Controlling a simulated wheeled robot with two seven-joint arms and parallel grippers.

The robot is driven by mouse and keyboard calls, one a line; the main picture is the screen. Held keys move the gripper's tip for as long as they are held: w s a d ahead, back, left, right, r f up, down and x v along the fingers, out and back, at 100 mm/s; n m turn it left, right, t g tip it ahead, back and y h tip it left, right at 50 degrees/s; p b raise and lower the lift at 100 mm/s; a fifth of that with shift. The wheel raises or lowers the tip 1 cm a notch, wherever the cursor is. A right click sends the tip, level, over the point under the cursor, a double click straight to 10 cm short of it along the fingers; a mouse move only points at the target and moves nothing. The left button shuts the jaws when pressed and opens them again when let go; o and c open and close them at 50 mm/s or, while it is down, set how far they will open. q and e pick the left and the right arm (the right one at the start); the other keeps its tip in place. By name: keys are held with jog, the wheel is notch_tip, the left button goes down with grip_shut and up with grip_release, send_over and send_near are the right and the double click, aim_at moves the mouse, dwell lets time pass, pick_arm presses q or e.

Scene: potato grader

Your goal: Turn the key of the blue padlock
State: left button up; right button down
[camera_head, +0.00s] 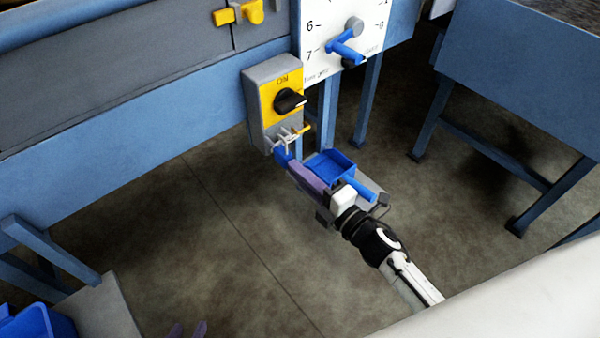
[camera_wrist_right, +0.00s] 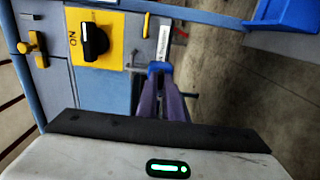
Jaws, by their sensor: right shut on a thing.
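The blue padlock (camera_head: 281,156) hangs below the hasp (camera_head: 284,139), under a grey switch box (camera_head: 257,95) with a yellow plate. My right gripper (camera_head: 290,166) reaches up to it from the lower right. In the right wrist view its two purple fingers (camera_wrist_right: 160,80) are closed on a small blue piece (camera_wrist_right: 159,68). The fingers hide much of it; I cannot make out the key separately. The black knob (camera_head: 289,101) points sideways beside ON. My left gripper (camera_head: 187,331) shows only its purple fingertips at the bottom edge, apart and empty.
A blue tray (camera_head: 333,162) lies just right of my right fingers. A white dial plate with a blue lever (camera_head: 345,44) is above right. A yellow latch (camera_head: 245,13) is at the top. A blue bin (camera_head: 36,322) stands lower left. The floor between is clear.

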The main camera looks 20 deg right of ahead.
dwell(0.5)
jog(key=c, duration=1.9)
grip_release()
jog(key=v, duration=1)
jog(key=shift+s+p, duration=0.15)
jog(key=shift+p, duration=0.2)
